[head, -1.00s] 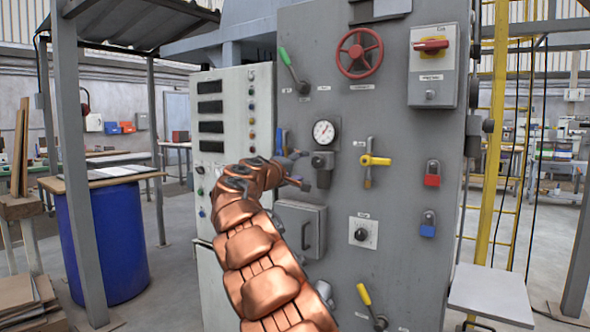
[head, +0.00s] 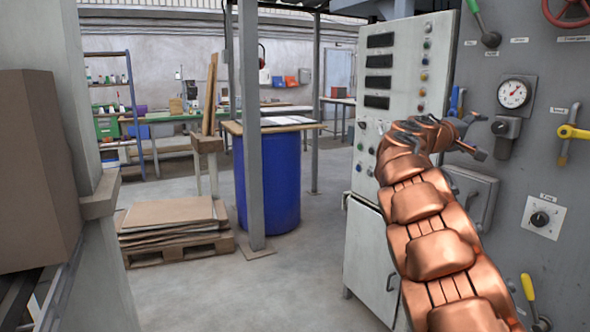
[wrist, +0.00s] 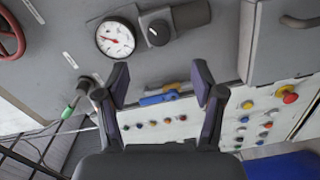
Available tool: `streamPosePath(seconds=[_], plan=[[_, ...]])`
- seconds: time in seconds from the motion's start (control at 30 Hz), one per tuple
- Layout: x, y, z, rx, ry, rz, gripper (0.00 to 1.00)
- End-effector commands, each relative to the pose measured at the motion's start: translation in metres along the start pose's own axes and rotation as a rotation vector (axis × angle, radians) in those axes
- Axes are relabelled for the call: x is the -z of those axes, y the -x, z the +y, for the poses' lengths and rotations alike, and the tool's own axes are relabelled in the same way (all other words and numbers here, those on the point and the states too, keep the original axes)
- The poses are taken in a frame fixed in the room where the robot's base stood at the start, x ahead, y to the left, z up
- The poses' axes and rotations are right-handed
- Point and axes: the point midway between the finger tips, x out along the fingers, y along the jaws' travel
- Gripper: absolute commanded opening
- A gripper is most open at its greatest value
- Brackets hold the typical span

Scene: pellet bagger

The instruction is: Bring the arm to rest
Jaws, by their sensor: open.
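My copper-coloured arm (head: 435,235) reaches up from the bottom right of the head view toward the machine's front. My gripper (head: 478,138) is at its end, in front of the grey panel (head: 520,195). In the wrist view my gripper (wrist: 162,88) shows two dark fingers spread apart with nothing between them. Beyond the gap are a blue-handled lever (wrist: 160,98) and the white control cabinet (wrist: 195,115). I cannot tell how far the fingertips are from the panel.
A pressure gauge (head: 514,93), a selector knob (head: 541,219) and yellow-handled levers are on the panel. A blue drum (head: 268,180) and a pallet of cardboard (head: 170,215) stand left. A tall brown box (head: 38,170) is near left. Floor between is clear.

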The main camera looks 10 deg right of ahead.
Motion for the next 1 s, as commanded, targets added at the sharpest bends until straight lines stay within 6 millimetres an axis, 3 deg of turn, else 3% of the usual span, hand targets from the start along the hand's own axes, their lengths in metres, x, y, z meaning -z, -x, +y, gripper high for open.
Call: streamPosePath(seconds=[0.17,0.47,0.77,1.0], plan=[[-0.021,0.012,-0.01,0.064,-0.015,-0.044,0.68],[-0.104,0.066,-0.066,0.326,-0.07,-0.203,0.68],[-0.186,0.158,-0.146,0.648,-0.106,-0.342,0.68],[-0.251,0.258,-0.212,0.929,-0.09,-0.438,0.68]])
